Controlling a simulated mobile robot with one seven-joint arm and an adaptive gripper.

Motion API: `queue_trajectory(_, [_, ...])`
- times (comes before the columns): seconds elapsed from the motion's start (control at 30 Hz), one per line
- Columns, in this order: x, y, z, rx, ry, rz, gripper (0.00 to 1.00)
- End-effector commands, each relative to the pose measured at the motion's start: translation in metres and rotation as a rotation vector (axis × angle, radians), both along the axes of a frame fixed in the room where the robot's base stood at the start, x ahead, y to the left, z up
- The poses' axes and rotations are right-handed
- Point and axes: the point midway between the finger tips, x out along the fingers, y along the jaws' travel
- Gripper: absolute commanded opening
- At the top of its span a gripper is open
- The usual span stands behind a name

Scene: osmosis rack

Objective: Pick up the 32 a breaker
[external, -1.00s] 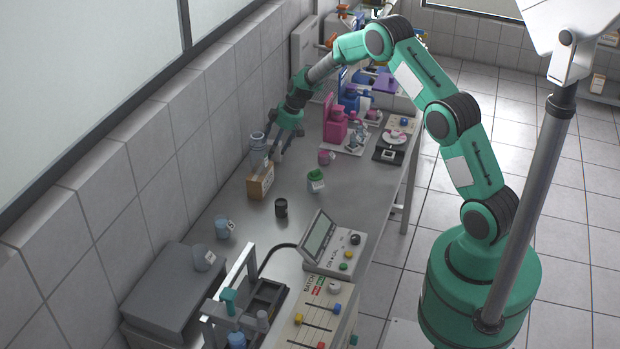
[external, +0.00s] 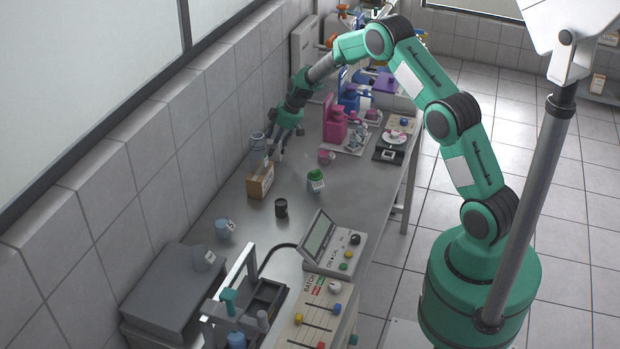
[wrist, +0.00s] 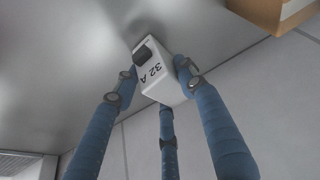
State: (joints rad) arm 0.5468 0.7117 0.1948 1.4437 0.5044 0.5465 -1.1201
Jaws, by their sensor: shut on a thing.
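The 32 A breaker (wrist: 160,72) is a small white block with a dark switch and "32 A" in black on its face. In the wrist view it sits tilted between the three blue fingers of my gripper (wrist: 157,86), which is shut on it. The fingers touch it from the left, right and below in the picture. In the external view my gripper (external: 276,151) is low over the far side of the bench by the wall, and the breaker is hard to make out there. I cannot tell whether it still touches the bench.
A cardboard box (external: 260,187) stands close by the gripper, with a clear vessel (external: 257,147) at its back. A green-topped jar (external: 316,178), a pink mug (external: 326,157) and a black cup (external: 281,208) stand on the metal bench (external: 245,235). The tiled wall (external: 185,150) is close on the left.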

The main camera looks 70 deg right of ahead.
Motion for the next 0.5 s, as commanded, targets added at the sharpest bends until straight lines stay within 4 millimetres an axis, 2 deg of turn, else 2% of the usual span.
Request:
queue_trajectory(0.17, [0.001,0.000,0.014,-0.002,-0.002,0.000,0.11])
queue_trajectory(0.33, [0.001,0.000,0.038,-0.001,-0.003,0.001,0.11])
queue_trajectory(0.5, [-0.020,0.010,0.035,0.000,-0.001,0.000,0.11])
